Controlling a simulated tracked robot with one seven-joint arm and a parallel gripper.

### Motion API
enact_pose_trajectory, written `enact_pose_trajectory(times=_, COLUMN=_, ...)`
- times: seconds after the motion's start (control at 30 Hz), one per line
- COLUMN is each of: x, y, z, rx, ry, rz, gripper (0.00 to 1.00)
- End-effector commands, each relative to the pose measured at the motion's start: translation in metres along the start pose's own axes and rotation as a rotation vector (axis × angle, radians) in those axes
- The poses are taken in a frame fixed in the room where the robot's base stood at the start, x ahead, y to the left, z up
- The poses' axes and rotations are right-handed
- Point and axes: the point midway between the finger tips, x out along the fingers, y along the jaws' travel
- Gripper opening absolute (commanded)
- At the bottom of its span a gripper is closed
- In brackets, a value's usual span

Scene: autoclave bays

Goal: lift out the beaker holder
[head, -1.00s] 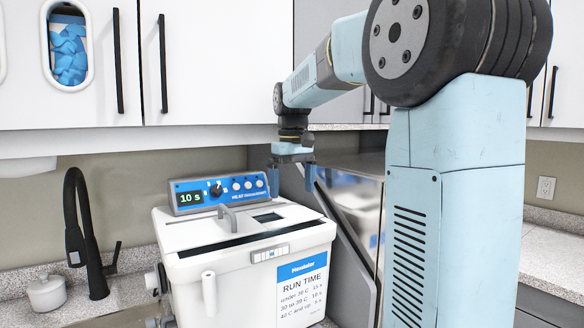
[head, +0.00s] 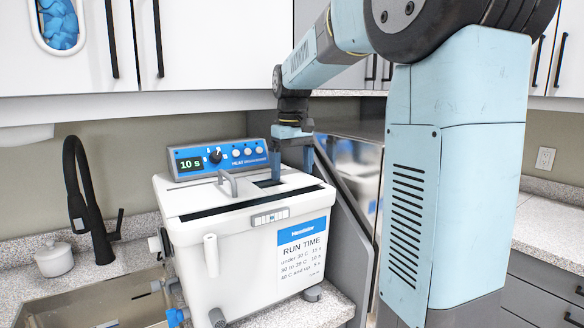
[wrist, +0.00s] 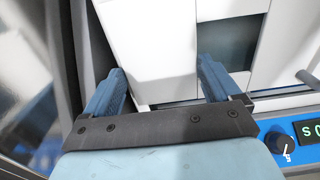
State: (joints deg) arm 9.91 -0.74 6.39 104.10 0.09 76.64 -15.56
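A white bath unit (head: 188,235) stands on the counter, with a blue control panel (head: 218,158) reading 10 s. Its pale lid has a grey handle (head: 228,182) and a dark rectangular opening (head: 268,183). The opening also shows in the wrist view (wrist: 230,45). My gripper (head: 292,165) is open and empty, fingers down, above the back right part of the lid. In the wrist view, my gripper (wrist: 160,82) has one finger over the opening and the other beyond the lid's edge. I cannot make out the beaker holder in either view.
A RUN TIME label (head: 302,250) is on the unit's front. A sink (head: 95,300) with a black faucet (head: 85,205) and a white pot (head: 54,260) are at left. A slanted grey panel (head: 340,215) stands close at right. White cupboards (head: 215,50) hang above.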

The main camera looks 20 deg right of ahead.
Motion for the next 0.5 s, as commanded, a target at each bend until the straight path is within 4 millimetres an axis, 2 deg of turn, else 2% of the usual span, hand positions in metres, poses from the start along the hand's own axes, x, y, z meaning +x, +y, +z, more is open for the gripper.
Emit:
enact_pose_trajectory(times=0.03, x=-0.0001, y=0.0001, z=0.0000, rx=0.000, ry=0.000, rz=0.000, gripper=0.71)
enact_pose_trajectory(times=0.27, x=-0.0002, y=0.0001, z=0.0000, rx=0.000, ry=0.000, rz=0.000, gripper=0.50)
enact_pose_trajectory(times=0.5, x=-0.0053, y=0.0002, z=-0.0002, rx=0.000, ry=0.002, rz=0.000, gripper=0.50)
